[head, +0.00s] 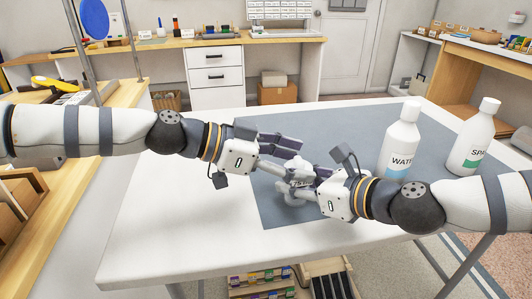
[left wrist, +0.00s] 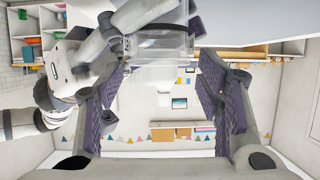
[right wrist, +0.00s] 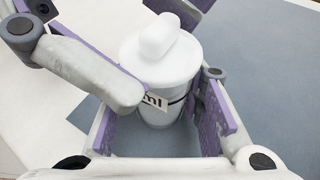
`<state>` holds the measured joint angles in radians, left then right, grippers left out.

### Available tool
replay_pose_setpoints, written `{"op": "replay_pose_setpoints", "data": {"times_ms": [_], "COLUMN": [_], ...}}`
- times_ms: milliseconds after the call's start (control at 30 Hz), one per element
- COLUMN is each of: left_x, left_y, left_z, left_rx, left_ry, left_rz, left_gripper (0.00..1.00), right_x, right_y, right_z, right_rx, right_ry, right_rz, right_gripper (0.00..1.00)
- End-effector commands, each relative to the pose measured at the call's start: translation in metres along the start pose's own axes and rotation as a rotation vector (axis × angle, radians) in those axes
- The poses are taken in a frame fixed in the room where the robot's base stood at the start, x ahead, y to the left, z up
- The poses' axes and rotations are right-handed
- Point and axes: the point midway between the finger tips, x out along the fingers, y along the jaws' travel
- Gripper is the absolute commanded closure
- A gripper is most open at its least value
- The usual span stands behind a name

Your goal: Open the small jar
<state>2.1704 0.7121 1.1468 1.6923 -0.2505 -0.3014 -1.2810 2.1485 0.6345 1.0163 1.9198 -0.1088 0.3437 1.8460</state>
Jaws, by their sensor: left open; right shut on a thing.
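The small jar (right wrist: 158,110) is pale with a white knobbed lid (right wrist: 162,48) seated on top and a label whose end reads "ml". My right gripper (right wrist: 170,122) is shut around the jar's body. In the head view the jar (head: 299,184) is mostly hidden by the grippers. My left gripper (head: 296,160) is open close beside the jar's upper part. In the left wrist view the jar (left wrist: 160,42) shows between and beyond the open left fingers (left wrist: 163,100). I cannot tell whether they touch it.
A white bottle labelled "WAT" (head: 401,140) and another white bottle (head: 472,140) stand at the right of the table, behind my right arm. A grey-blue mat (head: 290,213) covers part of the white table (head: 165,235). The table's left side is clear.

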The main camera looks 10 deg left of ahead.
Motion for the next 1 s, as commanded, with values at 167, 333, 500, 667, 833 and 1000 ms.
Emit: {"op": "replay_pose_setpoints", "data": {"times_ms": [167,333,500,667,833,1000], "left_x": [0.0113,0.0115,0.0113,0.0113,0.0111,0.0112], "left_y": [0.0005,0.0004,0.0004,0.0007,0.0,0.0003], "left_z": [-0.0001,-0.0001,-0.0001,0.0001,-0.0003,0.0], "left_rx": [0.0,0.0,-0.001,-0.001,0.0,-0.001], "left_ry": [0.0,0.0,0.0,0.0,0.001,0.0], "left_rz": [0.001,0.001,0.001,0.002,0.0,0.001], "left_gripper": [0.4,0.4,0.7,0.93,0.94,0.94], "right_x": [0.0,0.0,0.0,0.0001,0.0001,0.0001], "right_y": [0.0001,0.0002,0.0003,0.0003,0.0004,0.0004], "right_z": [-0.0004,-0.0004,-0.0004,-0.0004,-0.0003,-0.0003], "right_rx": [0.0,0.0,0.0,0.0,0.0,0.0], "right_ry": [0.001,0.001,0.001,0.001,0.001,0.001], "right_rz": [0.0,0.0,0.001,0.001,0.001,0.001], "right_gripper": [1.0,1.0,1.0,1.0,1.0,1.0]}}
